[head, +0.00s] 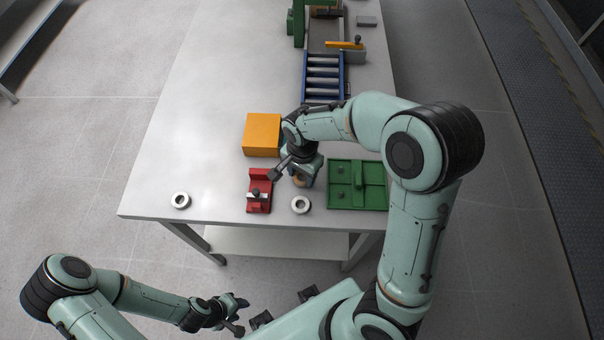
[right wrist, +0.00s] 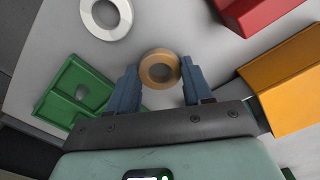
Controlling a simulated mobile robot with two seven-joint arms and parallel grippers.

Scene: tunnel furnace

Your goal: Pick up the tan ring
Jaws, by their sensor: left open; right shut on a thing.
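The tan ring (right wrist: 160,54) sits between the two fingers of my right gripper (right wrist: 160,82) in the right wrist view, with both fingers against its sides. My right gripper is shut on it. In the head view, a small part of the tan ring (head: 299,182) shows below my right gripper (head: 300,174), which mostly hides it. I cannot tell whether the ring touches the table. My left gripper (head: 242,315) is open and empty, low in front of the table.
A white ring (head: 300,205) lies just in front of my right gripper; another white ring (head: 181,200) lies further left. A red fixture (head: 259,190) and an orange block (head: 261,134) stand left, a green tray (head: 374,172) right. A blue roller conveyor (head: 323,78) is behind. The table's left side is clear.

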